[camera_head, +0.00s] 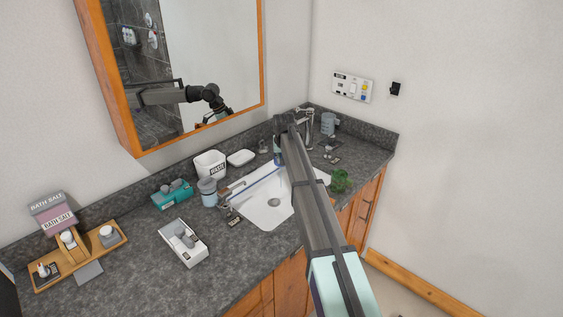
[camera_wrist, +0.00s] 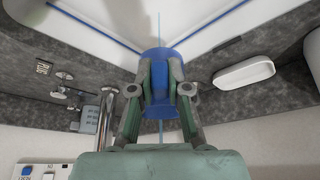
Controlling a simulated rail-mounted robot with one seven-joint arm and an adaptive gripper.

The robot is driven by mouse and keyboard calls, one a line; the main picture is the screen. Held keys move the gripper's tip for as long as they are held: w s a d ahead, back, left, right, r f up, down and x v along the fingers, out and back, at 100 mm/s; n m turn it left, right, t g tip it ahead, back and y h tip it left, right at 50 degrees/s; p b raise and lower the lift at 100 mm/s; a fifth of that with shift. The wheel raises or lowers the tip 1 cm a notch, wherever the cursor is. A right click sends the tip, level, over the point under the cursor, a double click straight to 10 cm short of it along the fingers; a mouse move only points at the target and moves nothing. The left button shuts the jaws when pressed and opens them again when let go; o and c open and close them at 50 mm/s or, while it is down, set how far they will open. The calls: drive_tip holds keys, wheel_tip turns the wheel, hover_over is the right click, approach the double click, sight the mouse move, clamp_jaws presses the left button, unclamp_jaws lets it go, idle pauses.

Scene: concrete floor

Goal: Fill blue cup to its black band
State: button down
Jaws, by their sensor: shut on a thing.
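My gripper (camera_wrist: 161,82) is shut on the blue cup (camera_wrist: 156,57), with one finger on each side of it in the wrist view. A thin pale-blue vertical line shows above and below the cup there; I cannot tell what it is. The cup's black band and its contents are not visible. In the head view my arm covers most of the gripper, and a small blue part (camera_head: 278,156) shows beside the arm's far end, over the sink's back edge. The white sink (camera_head: 263,216) lies below. The metal tap (camera_head: 310,125) stands to the right; it also shows in the wrist view (camera_wrist: 105,108).
A grey-blue cup (camera_head: 328,122) stands at the counter's back right. A lidded jar (camera_head: 208,192), a white bin (camera_head: 209,164), a soap dish (camera_head: 240,158) and a teal box (camera_head: 173,194) stand left of the sink. A green plant (camera_head: 340,181) is at the sink's right. The front-left counter is partly clear.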

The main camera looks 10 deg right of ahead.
drive_tip(key=shift+w+d, duration=0.2)
drive_tip(key=shift+w, duration=1)
drive_tip(key=shift+w+d, duration=0.2)
drive_tip(key=shift+w, duration=0.95)
idle(5.7)
